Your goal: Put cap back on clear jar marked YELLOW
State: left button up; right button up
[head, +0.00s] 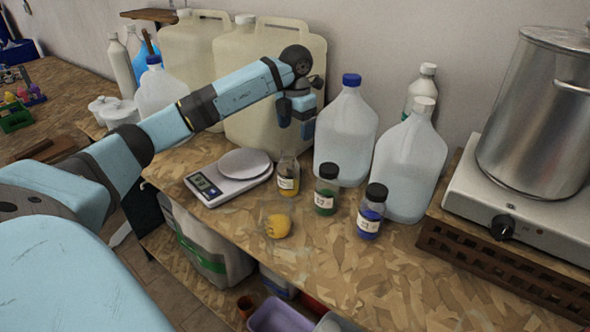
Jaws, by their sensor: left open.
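A clear jar (288,176) with a white label and yellow contents at its bottom stands on the chipboard bench, right of the scale. No black cap shows on its top; the label's words are too small to read. A small rounded yellow thing (278,226) lies in front of it; I cannot tell exactly what it is. My right gripper is not in view.
Black-capped jars with green (326,190) and blue (371,212) contents stand close on the right. Large jugs (346,135) stand behind them. A kitchen scale (229,178) sits left. A hotplate (500,205) with a steel pot stands far right. The front bench is clear.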

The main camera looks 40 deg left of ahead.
pick_arm(q)
jog(key=shift+a+f, duration=0.1)
jog(key=shift+f, duration=4.2)
jog(key=f, duration=0.3)
jog(key=f+p, duration=0.1)
jog(key=f, duration=0.1)
jog(key=shift+a+f, duration=0.15)
jog(key=shift+a, duration=0.25)
jog(key=c, duration=1)
